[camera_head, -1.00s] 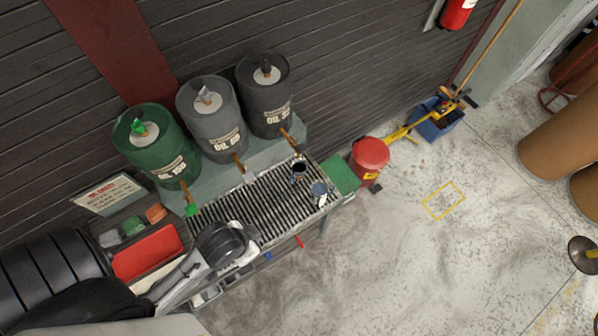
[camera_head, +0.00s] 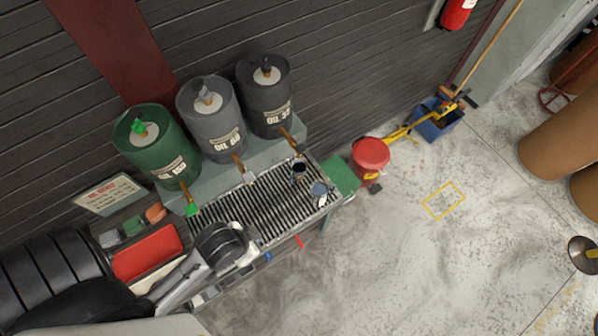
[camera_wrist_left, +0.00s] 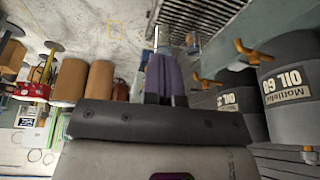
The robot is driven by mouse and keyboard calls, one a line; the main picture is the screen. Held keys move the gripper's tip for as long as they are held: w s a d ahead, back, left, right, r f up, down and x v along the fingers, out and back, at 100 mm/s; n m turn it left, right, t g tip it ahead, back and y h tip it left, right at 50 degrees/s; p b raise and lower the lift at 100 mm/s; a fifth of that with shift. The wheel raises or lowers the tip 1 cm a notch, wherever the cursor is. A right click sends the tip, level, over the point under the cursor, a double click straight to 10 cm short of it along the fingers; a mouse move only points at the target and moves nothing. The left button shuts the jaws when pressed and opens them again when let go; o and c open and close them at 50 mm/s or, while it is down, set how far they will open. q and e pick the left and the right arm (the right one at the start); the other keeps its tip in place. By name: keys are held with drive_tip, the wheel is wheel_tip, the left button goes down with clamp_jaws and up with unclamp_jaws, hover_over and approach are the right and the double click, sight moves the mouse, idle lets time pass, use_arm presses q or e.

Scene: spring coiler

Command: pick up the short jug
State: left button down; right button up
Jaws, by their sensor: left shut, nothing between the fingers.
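Two small jugs stand on the slatted grate of the bench (camera_head: 250,208), near its right end. One jug (camera_head: 299,169) is dark and stands farther back. The other jug (camera_head: 319,189) is blue-grey with a pale patch and stands nearer the front edge. I cannot tell surely which is the shorter. My left gripper (camera_head: 247,257) is at the front edge of the bench, left of both jugs and apart from them. Its fingers (camera_wrist_left: 163,62) are shut and empty in the left wrist view. My right gripper is not in view.
A green drum (camera_head: 157,150), a grey drum (camera_head: 210,120) and a dark drum (camera_head: 265,95) stand behind the grate, their taps reaching over it. A red bin (camera_head: 147,252) is to the left. A red can (camera_head: 370,155) stands to the right.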

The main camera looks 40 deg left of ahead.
use_arm(q)
drive_tip(key=c, duration=0.5)
unclamp_jaws()
drive_tip(key=shift+c, duration=0.2)
